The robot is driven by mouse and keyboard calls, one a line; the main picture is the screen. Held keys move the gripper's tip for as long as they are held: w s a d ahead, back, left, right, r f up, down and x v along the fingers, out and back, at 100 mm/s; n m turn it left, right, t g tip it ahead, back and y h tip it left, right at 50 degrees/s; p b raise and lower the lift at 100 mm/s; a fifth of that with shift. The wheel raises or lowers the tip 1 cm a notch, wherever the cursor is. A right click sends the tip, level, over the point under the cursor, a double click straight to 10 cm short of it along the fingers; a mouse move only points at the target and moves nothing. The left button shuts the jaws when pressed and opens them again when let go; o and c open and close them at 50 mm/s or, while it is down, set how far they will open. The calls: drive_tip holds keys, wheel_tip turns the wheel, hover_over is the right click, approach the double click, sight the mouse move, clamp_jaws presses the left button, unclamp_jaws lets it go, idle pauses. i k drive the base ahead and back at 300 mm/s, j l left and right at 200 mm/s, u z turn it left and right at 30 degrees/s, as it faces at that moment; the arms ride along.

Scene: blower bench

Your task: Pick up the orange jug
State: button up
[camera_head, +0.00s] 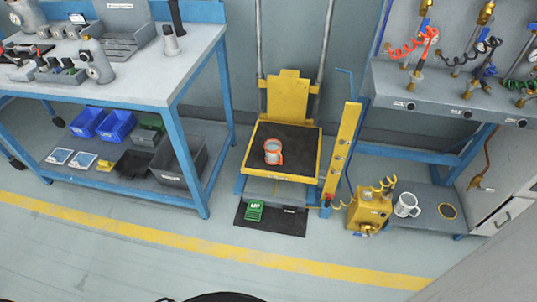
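A small pale jug with an orange handle and rim (272,151) sits on the black mat of the yellow lift platform (318,160), near its middle. The platform is low, close to the floor. A white jug or mug (406,205) stands on the right bench's lower shelf, beside a yellow device. My gripper is not in view. A dark curved edge at the bottom of the picture is too little shown to identify.
A blue-framed bench (150,95) stands left and another (440,110) right. A yellow upright post (343,150) and yellow device (369,209) flank the lift's right side. A green pedal marked UP (254,211) lies in front. The floor before the yellow line is clear.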

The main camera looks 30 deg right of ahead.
sight(273, 147)
drive_tip(key=i+l+z, duration=0.3)
drive_tip(key=i+l, duration=0.15)
drive_tip(key=i+l+z, duration=0.25)
drive_tip(key=i, duration=0.25)
drive_tip(key=i+l+z, duration=0.3)
drive_tip(key=i, duration=0.25)
